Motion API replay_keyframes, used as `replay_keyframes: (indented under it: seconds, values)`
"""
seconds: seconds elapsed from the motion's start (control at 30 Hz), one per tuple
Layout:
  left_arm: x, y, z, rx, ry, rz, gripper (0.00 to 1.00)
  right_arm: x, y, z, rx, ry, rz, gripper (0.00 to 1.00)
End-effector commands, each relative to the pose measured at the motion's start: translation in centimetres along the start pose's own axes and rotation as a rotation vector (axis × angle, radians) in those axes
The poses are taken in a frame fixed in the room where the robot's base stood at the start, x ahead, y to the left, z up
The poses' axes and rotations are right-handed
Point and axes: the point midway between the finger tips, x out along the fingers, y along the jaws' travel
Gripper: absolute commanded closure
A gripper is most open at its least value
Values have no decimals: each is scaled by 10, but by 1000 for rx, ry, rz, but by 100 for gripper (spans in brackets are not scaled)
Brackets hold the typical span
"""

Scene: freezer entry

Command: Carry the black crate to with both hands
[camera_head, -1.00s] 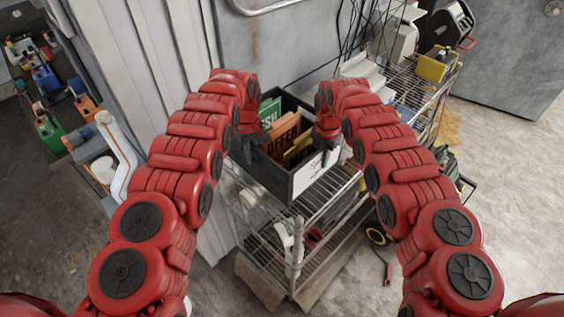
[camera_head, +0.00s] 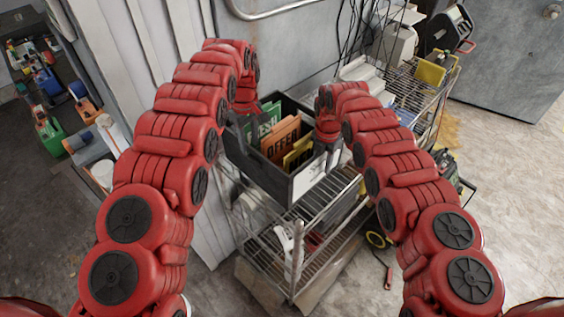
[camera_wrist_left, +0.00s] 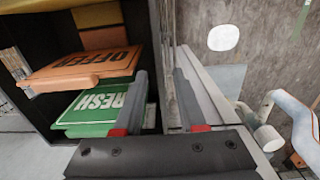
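The black crate (camera_head: 258,174) sits upright on the top shelf of a wire rack and holds green, orange and yellow signs. In the head view, my left gripper (camera_head: 238,119) is at the crate's left rim. In the left wrist view, its two fingers (camera_wrist_left: 162,100) are apart, one inside the crate and one outside, with the dark crate wall (camera_wrist_left: 163,45) between them. The green sign (camera_wrist_left: 100,112) and orange sign (camera_wrist_left: 82,70) lie beside the inner finger. My right gripper (camera_head: 328,146) is at the crate's right rim; its fingertips are partly hidden.
The wire rack (camera_head: 262,238) stands beside a pale panel wall, with items on its lower shelf. A second rack (camera_head: 412,90) with boxes and equipment stands behind on the right. A tool with a yellow ring (camera_head: 376,239) lies on the floor. The right floor is mostly clear.

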Motion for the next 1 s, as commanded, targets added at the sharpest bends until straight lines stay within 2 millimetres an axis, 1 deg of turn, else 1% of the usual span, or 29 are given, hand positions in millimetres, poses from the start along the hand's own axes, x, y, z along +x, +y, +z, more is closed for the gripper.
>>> replay_keyframes:
  seconds: [0.03,0.1,0.27,0.37,0.47,0.7,0.8,0.9,1.0]
  values:
    - [-13,0,0,0,1,1,60,0,0,0,0,0,0,60]
    - [-26,-1,-3,-4,2,1,60,0,0,0,0,0,0,60]
    - [-39,-1,-1,-2,-2,-3,60,0,0,0,0,0,0,60]
    - [-43,-1,0,-1,-2,-2,60,-7,0,1,1,-1,1,60]
    - [-43,-1,0,-1,-2,-2,60,-23,0,2,0,-3,2,60]
    - [-43,-1,0,-1,-2,-2,60,-77,0,2,0,-5,4,60]
    - [-43,-1,0,-1,-2,-2,60,-96,0,2,1,-3,3,60]
    - [-43,-1,0,-1,-2,-2,60,-109,0,1,0,-1,2,60]
    - [-43,-1,0,-1,-2,-2,60,-117,0,1,0,-1,3,60]
